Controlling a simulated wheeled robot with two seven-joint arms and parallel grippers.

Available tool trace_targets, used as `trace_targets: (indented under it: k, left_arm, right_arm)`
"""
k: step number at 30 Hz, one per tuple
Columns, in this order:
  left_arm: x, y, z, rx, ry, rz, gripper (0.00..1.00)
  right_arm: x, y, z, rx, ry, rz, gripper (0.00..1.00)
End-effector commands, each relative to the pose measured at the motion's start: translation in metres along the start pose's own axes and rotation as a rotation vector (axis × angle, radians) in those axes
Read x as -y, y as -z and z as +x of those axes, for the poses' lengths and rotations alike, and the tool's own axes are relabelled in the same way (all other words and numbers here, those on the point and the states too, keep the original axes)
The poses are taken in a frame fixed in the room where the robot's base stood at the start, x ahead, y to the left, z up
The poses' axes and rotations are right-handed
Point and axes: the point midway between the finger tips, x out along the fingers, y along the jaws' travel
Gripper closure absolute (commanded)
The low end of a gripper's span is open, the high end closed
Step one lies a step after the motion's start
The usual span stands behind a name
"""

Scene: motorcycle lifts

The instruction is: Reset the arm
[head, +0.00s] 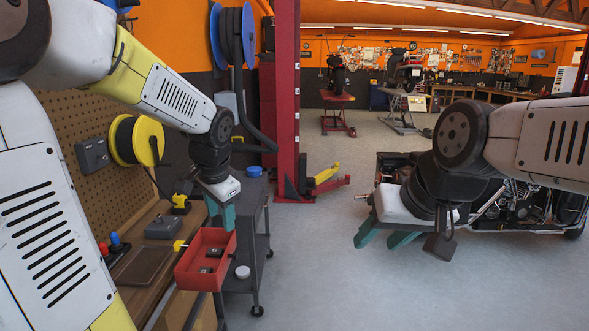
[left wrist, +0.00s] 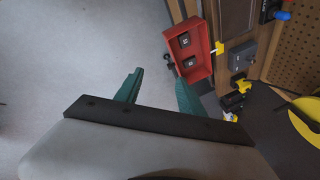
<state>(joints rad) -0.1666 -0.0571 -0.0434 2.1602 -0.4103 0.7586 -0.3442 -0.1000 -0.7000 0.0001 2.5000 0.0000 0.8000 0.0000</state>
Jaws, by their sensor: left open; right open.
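My left arm comes in from the left, and its gripper (head: 221,213) hangs with teal fingers pointing down, just behind and above a red bin. In the left wrist view the same gripper (left wrist: 158,92) has its two teal fingers apart with only floor between them, so it is open and empty. My right gripper (head: 385,237) is at the right of the head view, over the open floor, with teal fingers spread apart and nothing between them.
The red bin (head: 187,275) holds dark small parts, beside a workbench (head: 136,213) with tools and a pegboard (head: 99,158). A dark cart (head: 257,199) stands behind it. A red lift post (head: 287,95) rises mid-view. A motorcycle (head: 521,205) is behind my right arm. Centre floor is clear.

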Motion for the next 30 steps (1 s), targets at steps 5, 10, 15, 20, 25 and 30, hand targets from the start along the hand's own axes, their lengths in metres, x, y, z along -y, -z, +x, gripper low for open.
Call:
trace_targets:
  k: [5,10,15,20,25,30]
  left_arm:
    - [-0.038,-0.040,-0.057,-0.122,-0.054,-0.288,0.54]
    - [-0.076,-0.070,-0.090,-0.220,-0.119,-0.519,0.54]
    - [-0.102,-0.086,-0.104,-0.277,-0.170,-0.655,0.54]
    - [-0.110,-0.090,-0.108,-0.294,-0.187,-0.696,0.54]
    - [-0.110,-0.090,-0.108,-0.294,-0.188,-0.696,0.54]
    - [-0.109,-0.089,-0.108,-0.294,-0.187,-0.695,0.54]
  right_arm:
    - [0.000,0.000,0.000,0.000,0.000,0.000,0.54]
    - [0.000,0.000,0.000,0.000,0.000,0.000,0.54]
    - [0.000,0.000,0.000,0.000,0.000,0.000,0.54]
    - [0.000,0.000,0.000,0.000,0.000,0.000,0.54]
    - [0.000,0.000,0.000,0.000,0.000,0.000,0.54]
    - [0.000,0.000,0.000,0.000,0.000,0.000,0.54]
